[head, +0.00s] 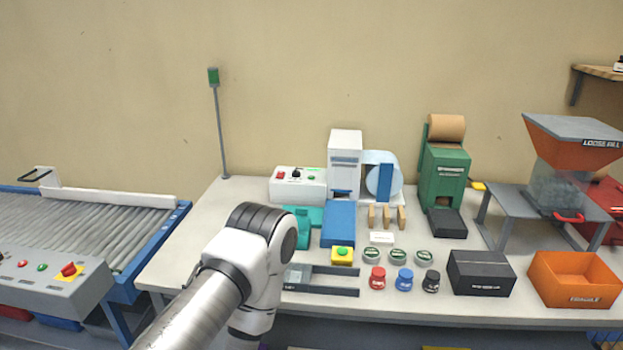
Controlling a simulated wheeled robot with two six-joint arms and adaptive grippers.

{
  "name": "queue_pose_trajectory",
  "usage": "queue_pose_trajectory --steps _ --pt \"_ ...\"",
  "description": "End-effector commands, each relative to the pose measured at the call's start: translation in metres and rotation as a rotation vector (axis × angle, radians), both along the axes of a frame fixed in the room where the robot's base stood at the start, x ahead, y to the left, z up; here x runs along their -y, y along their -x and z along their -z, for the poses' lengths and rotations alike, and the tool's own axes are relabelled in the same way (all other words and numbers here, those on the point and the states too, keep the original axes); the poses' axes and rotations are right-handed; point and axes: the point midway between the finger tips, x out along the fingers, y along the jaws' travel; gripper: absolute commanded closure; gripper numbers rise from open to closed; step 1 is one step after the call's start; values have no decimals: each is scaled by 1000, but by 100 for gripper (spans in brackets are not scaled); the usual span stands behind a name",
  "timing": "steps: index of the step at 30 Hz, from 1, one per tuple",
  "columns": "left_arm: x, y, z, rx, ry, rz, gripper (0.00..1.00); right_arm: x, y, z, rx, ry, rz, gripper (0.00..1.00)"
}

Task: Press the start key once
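A yellow box with a green button (343,252) sits on the table in front of a blue block. A white control box (298,184) at the back has a red button, a dark knob and a green button (319,173). The conveyor's grey console (50,284) at the left also carries a green button (42,267). I cannot read any label that says which is the start key. My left arm reaches in from the lower left and bends down in front of the table. Its gripper is not visible, and neither is my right gripper.
A grey slotted fixture (325,290) lies at the table's front, partly behind my arm. Several small round containers, a black box (480,273) and an orange bin (573,294) stand right of it. A thin pole with a green lamp (213,77) rises at the back left.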

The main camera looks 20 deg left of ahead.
Motion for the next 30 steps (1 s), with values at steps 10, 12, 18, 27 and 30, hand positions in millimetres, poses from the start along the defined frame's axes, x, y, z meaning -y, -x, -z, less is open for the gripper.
queue_pose_trajectory --steps 10,12,18,27,30 --pt "0 0 0 0 0 0 100 0 0 0 0 0 0 100" --pt "0 0 0 0 0 0 100 0 0 0 0 0 0 100" --pt "0 0 0 0 0 0 100 0 0 0 0 0 0 100" --pt "0 0 0 0 0 0 100 0 0 0 0 0 0 100" --pt "0 0 0 0 0 0 100 0 0 0 0 0 0 100"
